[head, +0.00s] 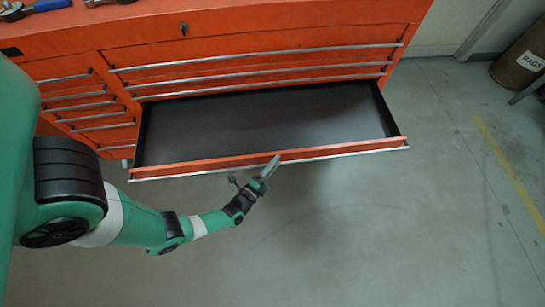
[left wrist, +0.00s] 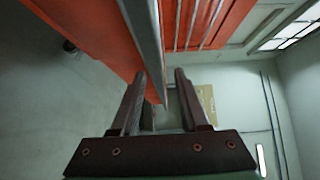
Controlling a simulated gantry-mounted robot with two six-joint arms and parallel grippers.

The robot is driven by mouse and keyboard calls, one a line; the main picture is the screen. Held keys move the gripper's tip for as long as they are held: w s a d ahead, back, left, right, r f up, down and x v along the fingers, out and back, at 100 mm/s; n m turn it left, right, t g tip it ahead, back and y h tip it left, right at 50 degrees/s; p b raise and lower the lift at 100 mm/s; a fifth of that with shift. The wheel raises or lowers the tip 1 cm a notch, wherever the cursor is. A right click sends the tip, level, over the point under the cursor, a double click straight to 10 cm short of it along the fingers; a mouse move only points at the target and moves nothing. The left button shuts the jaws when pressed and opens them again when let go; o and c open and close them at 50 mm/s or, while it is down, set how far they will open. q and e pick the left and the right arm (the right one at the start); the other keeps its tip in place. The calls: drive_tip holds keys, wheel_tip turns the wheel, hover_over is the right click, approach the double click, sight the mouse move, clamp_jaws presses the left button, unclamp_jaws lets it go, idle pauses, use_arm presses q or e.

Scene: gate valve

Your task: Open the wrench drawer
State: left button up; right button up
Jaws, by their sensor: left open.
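The wide lower drawer (head: 265,118) of the orange tool chest is pulled well out, and its dark interior looks empty. I cannot read a label that marks it as the wrench drawer. A metal handle rail (head: 345,153) runs along its orange front edge. My left gripper (head: 271,167) is open at the middle of that front. In the left wrist view, the rail (left wrist: 149,45) reaches down between the two open fingers of my left gripper (left wrist: 160,90). I cannot tell whether either finger touches it. My right gripper is not in view.
The chest (head: 230,22) has more closed drawers above and a column of small drawers (head: 85,105) at left. Tools with blue handles (head: 50,5) lie on top. A rags bin (head: 522,58) stands at far right. The floor (head: 400,230) in front is clear.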

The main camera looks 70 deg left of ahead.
use_arm(q)
drive_tip(key=p+v, duration=0.3)
drive_tip(key=v, duration=0.8)
drive_tip(key=shift+s, duration=0.25)
drive_tip(key=shift+d, duration=0.15)
